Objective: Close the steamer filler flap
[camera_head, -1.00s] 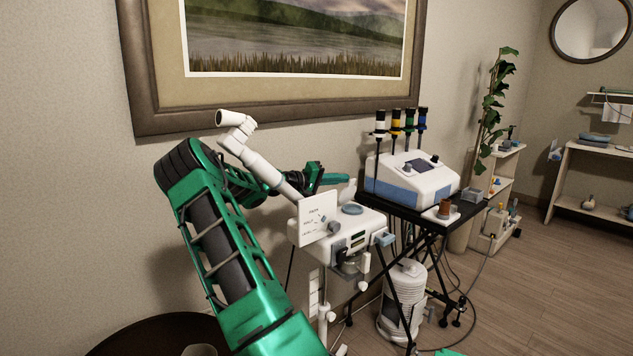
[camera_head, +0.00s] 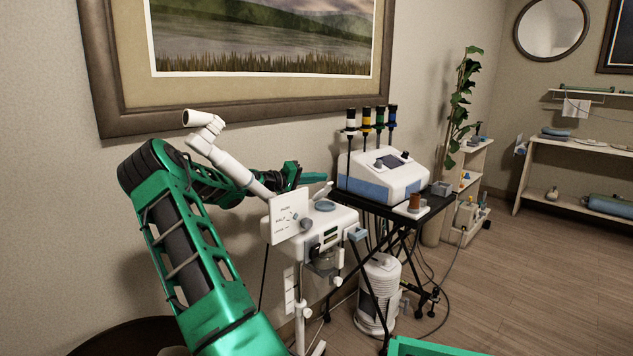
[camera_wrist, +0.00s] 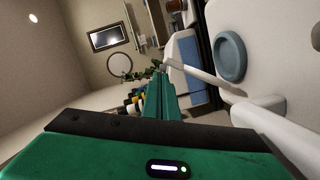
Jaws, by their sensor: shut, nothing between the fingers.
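The white steamer body (camera_head: 338,222) stands in the middle of the head view, with a round blue-grey ring (camera_head: 325,205) on its top. A thin white flap-like piece (camera_head: 323,190) rises at a slant behind the ring, tilted up rather than flat. In the wrist view it is a pale strip (camera_wrist: 198,76) beside the blue-grey ring (camera_wrist: 230,57). My gripper (camera_head: 320,177) is shut and empty, just behind and above this piece. In the wrist view its green fingers (camera_wrist: 161,88) are together near the strip's far end; I cannot tell whether they touch it.
The steamer's white nozzle arm (camera_head: 230,165) slants up left, close to my arm. A white panel (camera_head: 289,217) fronts the steamer. To the right, a blue-and-white machine (camera_head: 385,176) with several bottles stands on a black cart (camera_head: 440,203). The wall and picture frame (camera_head: 240,108) lie behind.

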